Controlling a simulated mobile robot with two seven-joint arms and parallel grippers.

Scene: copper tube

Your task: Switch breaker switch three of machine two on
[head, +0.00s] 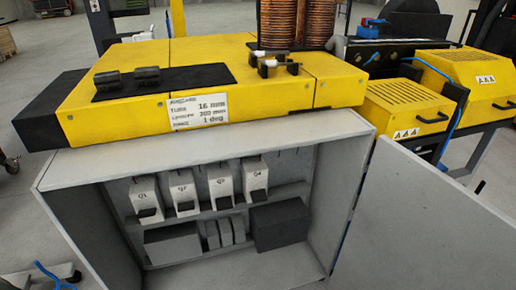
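An open grey cabinet (75,205) stands under the yellow machine (130,65). Inside is a row of white breaker switches marked Q1 (145,190), Q2 (181,188), Q3 (219,183) and Q4 (254,177). No machine number is readable. A pale and dark part with a blue piece shows at the lower left edge, apart from the cabinet. It may be my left gripper (62,273), but its fingers are unclear. My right gripper is not in view.
The cabinet door (435,215) is swung open to the right. Dark boxes, including one on the right (279,226), sit below the breakers. The yellow top overhangs the cabinet. The space in front of the breakers is clear.

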